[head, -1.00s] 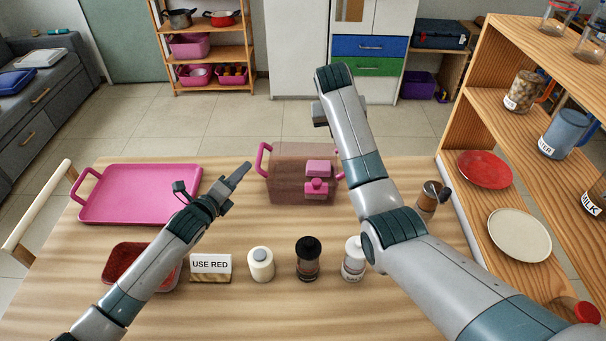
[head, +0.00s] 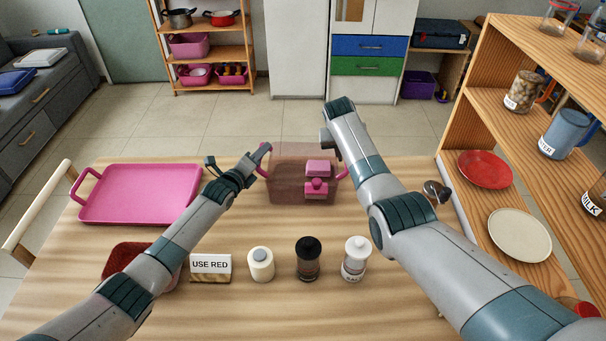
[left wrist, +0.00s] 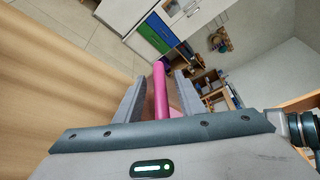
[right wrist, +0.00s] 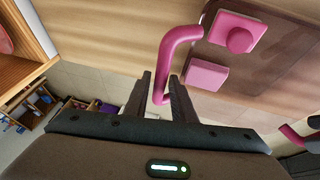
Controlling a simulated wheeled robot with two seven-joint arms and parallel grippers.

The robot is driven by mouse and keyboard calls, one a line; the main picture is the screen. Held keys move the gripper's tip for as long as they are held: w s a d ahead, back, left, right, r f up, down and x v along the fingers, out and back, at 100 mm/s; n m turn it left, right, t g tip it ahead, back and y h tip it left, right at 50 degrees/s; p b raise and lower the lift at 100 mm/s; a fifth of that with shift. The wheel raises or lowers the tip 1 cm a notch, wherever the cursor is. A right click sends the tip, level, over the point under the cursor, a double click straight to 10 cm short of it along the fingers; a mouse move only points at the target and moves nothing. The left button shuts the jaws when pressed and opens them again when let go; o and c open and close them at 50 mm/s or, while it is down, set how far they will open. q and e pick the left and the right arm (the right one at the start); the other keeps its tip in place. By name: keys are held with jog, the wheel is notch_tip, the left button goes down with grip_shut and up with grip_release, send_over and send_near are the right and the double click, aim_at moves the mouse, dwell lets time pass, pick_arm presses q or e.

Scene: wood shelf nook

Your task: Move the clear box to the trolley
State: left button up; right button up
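The clear box (head: 287,190), see-through with a brownish tint and pink handles, stands on the far side of the wooden table with pink pieces (head: 318,168) in it. My left gripper (head: 264,152) is at its left handle; in the left wrist view the pink handle (left wrist: 160,88) stands between the open fingers. My right gripper (head: 327,140) is at the right handle, partly hidden by my arm in the head view. In the right wrist view the open fingers (right wrist: 160,92) straddle the lower end of the right handle (right wrist: 172,48). I cannot make out a trolley.
A pink tray (head: 140,195) lies left of the box. Nearer me stand a red container (head: 122,258), a "USE RED" sign (head: 210,267), a cream jar (head: 261,264), a black shaker (head: 308,260) and a white shaker (head: 355,260). A wooden shelf (head: 452,135) borders the right.

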pick_arm(q)
jog(key=shift+w, duration=0.15)
pick_arm(e)
jog(key=shift+f, duration=0.15)
pick_arm(q)
jog(key=c, duration=0.6)
pick_arm(e)
jog(key=c, duration=0.5)
pick_arm(q)
grip_shut()
pick_arm(e)
grip_shut()
